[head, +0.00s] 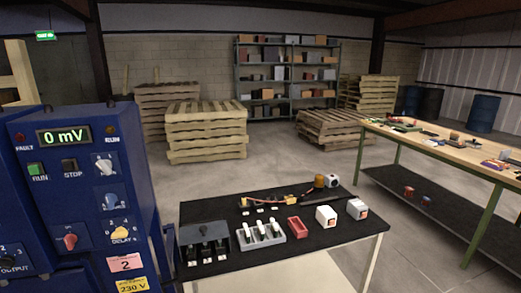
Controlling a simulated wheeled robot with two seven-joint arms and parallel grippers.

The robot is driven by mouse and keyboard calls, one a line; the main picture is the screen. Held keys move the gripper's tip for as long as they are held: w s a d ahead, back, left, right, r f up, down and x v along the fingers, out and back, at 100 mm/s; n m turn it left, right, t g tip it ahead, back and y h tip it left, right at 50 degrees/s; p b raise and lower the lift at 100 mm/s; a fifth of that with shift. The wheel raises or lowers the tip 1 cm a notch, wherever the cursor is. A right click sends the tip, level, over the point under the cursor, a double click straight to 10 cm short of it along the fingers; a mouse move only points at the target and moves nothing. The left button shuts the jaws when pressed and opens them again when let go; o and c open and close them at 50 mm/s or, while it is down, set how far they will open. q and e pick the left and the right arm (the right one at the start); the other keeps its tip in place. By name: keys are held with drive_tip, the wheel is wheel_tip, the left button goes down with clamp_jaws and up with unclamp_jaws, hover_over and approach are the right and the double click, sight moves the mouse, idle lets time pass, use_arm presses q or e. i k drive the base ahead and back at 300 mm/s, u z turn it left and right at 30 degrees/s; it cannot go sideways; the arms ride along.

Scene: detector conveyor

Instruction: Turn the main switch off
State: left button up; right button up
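A blue control cabinet (75,160) stands at the left. Its display (63,136) reads 0 mV. Below it are a bright green RUN button (36,169) and a dark STOP button (70,165). A red rotary knob (69,240) sits at the lower middle, its handle tilted; its label is too small to read. A grey knob (105,165), a blue knob (111,201) and a yellow DELAY knob (121,233) form a column on the right. A dark OUTPUT knob (10,265) is at the left edge. I cannot tell for certain which is the main switch. Neither gripper shows.
A black-topped table (225,208) beside the cabinet holds grey holders (261,233), a red tray (297,227) and white boxes (326,216). A workbench (450,145) stands at the right. Pallets (206,130) and a shelf rack (287,75) are behind. Open floor lies between.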

sight(70, 239)
drive_tip(key=z, duration=0.8)
drive_tip(key=k, duration=0.8)
drive_tip(key=u, duration=0.7)
drive_tip(key=i, duration=0.5)
